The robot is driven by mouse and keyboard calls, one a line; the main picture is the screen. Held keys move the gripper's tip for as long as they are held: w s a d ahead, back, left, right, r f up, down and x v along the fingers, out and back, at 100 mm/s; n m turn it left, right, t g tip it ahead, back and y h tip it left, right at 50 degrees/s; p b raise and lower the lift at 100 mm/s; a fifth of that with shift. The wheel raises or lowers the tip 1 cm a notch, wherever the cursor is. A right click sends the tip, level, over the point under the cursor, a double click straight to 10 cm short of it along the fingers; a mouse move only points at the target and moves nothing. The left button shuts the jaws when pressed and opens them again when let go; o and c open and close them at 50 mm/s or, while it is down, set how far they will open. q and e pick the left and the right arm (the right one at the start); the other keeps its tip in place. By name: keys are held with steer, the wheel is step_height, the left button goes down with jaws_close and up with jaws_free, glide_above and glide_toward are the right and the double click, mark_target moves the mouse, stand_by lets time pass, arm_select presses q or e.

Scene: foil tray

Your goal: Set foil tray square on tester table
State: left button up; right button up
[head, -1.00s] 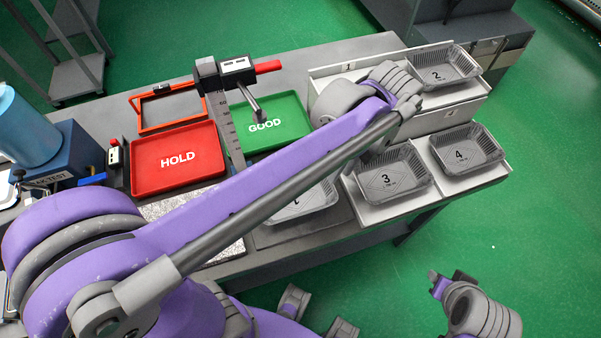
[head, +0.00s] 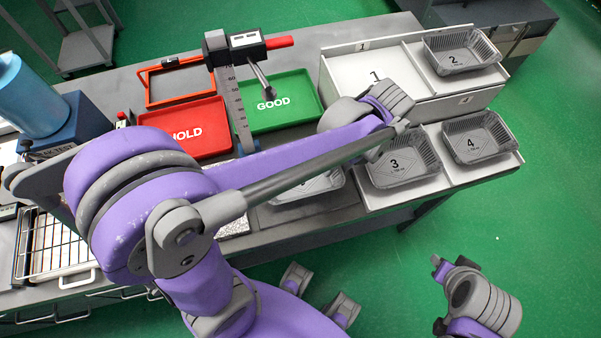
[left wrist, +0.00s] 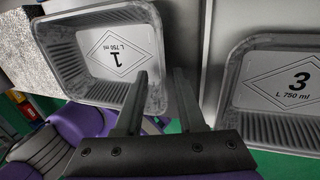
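The foil tray marked 1 (head: 308,186) sits on the bench front, left of tray 3, mostly hidden by my left arm in the head view. In the left wrist view, tray 1 (left wrist: 78,75) shows its label and ribbed walls. My left gripper (left wrist: 161,74) is open, one finger over the tray's inside and the other outside its right wall; contact cannot be told. A blue unit (head: 75,135) partly reading "TEST", with a light-blue cylinder (head: 25,100), stands at the bench's left end. My right arm's end (head: 440,268) is at lower right, away from the bench; its fingers are unclear.
Trays 3 (head: 400,180), 4 (head: 480,150) and 2 (head: 462,68) stand to the right. A red HOLD tray (head: 215,143), a green GOOD tray (head: 300,92) and a measuring post (head: 240,110) lie behind my arm. A wire-topped box (head: 30,270) is at front left.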

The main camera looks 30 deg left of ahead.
arm_select(q)
steer(key=shift+s+f, duration=0.1)
steer(key=shift+f, duration=0.25)
jaws_close()
steer(key=shift+r, duration=0.1)
step_height(320, 180, up, 10)
steer(key=shift+f+p, duration=0.1)
steer(key=shift+p, duration=0.25)
steer(key=shift+s, duration=0.15)
